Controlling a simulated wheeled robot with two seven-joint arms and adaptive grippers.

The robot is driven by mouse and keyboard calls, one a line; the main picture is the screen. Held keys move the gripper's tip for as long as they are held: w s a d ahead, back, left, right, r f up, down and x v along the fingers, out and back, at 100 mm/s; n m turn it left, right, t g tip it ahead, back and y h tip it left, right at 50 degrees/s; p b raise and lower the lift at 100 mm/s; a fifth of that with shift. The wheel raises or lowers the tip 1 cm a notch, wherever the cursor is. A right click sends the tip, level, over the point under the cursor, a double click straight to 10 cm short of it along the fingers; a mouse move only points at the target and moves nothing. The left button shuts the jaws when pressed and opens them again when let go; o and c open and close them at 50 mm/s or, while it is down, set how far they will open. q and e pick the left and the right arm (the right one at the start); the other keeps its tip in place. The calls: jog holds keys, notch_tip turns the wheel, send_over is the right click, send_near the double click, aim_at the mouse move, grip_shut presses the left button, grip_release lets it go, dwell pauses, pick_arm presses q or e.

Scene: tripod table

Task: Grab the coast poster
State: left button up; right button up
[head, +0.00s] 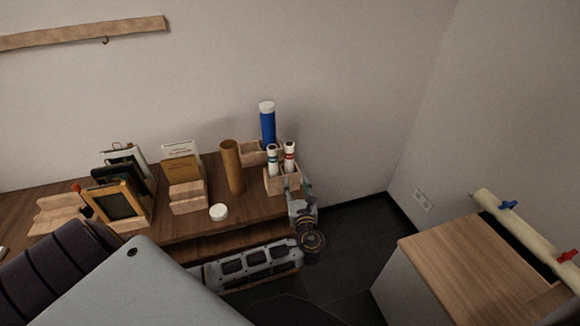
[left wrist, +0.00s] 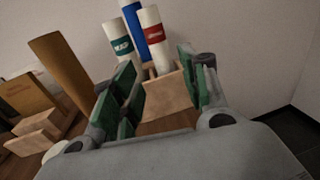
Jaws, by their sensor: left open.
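Two white rolled posters stand upright in a small wooden box (head: 281,184) at the right end of the desk. One has a teal label (head: 272,160) and the other a red label (head: 289,157). The labels are too small to read surely, so I cannot tell which is the coast poster. In the left wrist view the teal-labelled roll (left wrist: 121,46) is left and the red-labelled roll (left wrist: 153,38) is right. My left gripper (head: 298,187) is open and empty at the box's near right side; its green-padded fingers (left wrist: 158,75) frame the box (left wrist: 168,93). My right gripper is not in view.
A blue tube with a white cap (head: 268,124) stands behind the rolls. A brown cardboard tube (head: 232,168), a white round lid (head: 218,212), a card holder (head: 187,195) and frames (head: 122,203) stand further left. A wooden-topped cabinet (head: 470,270) is at right.

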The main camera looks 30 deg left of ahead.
aim_at(290, 162)
pick_arm(q)
jog(key=shift+x, duration=4.2)
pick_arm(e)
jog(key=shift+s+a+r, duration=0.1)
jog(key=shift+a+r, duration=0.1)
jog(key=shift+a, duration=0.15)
pick_arm(q)
jog(key=shift+a, duration=0.15)
jog(key=p+x, duration=0.1)
jog(key=x, duration=0.3)
jog(key=shift+a, duration=0.1)
jog(key=shift+w+a, duration=0.3)
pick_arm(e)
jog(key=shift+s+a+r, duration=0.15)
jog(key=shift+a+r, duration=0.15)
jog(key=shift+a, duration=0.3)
pick_arm(q)
jog(key=shift+c, duration=0.4)
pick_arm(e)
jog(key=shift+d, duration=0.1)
pick_arm(q)
jog(key=c, duration=0.7)
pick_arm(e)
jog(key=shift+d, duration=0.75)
